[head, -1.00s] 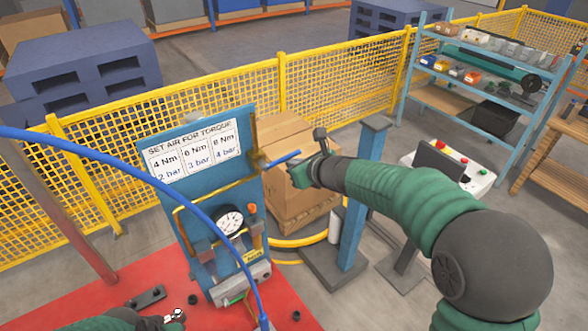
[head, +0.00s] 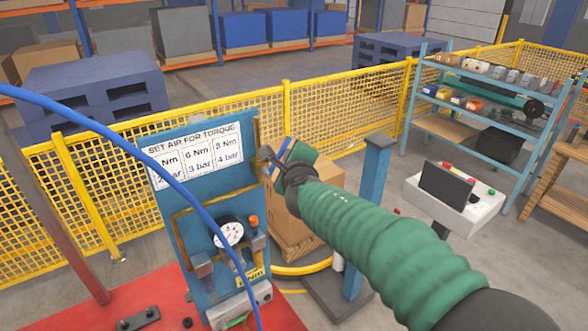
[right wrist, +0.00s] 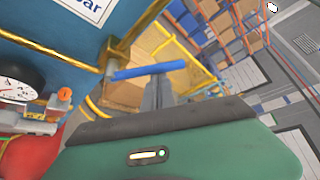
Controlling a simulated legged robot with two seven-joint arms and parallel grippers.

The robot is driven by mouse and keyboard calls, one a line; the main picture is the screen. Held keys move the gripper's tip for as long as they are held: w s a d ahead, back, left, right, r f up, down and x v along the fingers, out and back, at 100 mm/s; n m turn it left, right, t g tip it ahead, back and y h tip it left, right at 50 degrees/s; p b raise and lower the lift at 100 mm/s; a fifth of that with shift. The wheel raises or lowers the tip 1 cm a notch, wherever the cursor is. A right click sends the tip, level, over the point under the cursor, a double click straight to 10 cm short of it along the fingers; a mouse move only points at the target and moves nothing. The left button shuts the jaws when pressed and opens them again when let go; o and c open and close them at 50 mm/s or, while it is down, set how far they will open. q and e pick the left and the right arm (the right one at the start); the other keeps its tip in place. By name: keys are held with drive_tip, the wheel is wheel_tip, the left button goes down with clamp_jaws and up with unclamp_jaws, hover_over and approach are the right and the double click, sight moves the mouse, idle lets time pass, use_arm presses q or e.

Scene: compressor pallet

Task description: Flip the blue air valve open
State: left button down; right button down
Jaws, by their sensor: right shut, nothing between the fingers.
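The blue air valve's handle (right wrist: 150,70) sticks out to the right from the brass pipe fitting (right wrist: 113,52) at the panel's edge in the right wrist view. The handle also shows in the head view (head: 287,148), partly covered by my gripper. My right gripper (right wrist: 157,84) is shut and empty, its fingertips close under the handle. I cannot tell whether they touch it. In the head view the right gripper (head: 270,157) is beside the panel's right edge. My left gripper is not in view.
The blue panel (head: 183,235) carries a torque chart (head: 195,158), a pressure gauge (head: 229,232) and brass piping. A blue hose (head: 120,137) arcs in front. Cardboard boxes (head: 325,180) and a blue post (head: 372,190) stand behind my right arm. A yellow fence (head: 345,90) runs behind.

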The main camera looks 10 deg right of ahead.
drive_tip(key=n, duration=0.1)
drive_tip(key=a+t+b, duration=0.1)
drive_tip(key=a+n+h+b, duration=0.1)
drive_tip(key=shift+s+r+n+t, duration=0.3)
drive_tip(key=shift+s+r, duration=0.05)
drive_tip(key=shift+s, duration=0.05)
drive_tip(key=shift+s+a+r+n+t+b, duration=0.15)
drive_tip(key=shift+a+r+n+t+b, duration=0.1)
drive_tip(key=shift+a+n+b, duration=0.15)
drive_tip(key=shift+s+a+r+n+t+b, duration=0.15)
drive_tip(key=shift+a+n+t+b, duration=0.15)
drive_tip(key=shift+a+n, duration=0.1)
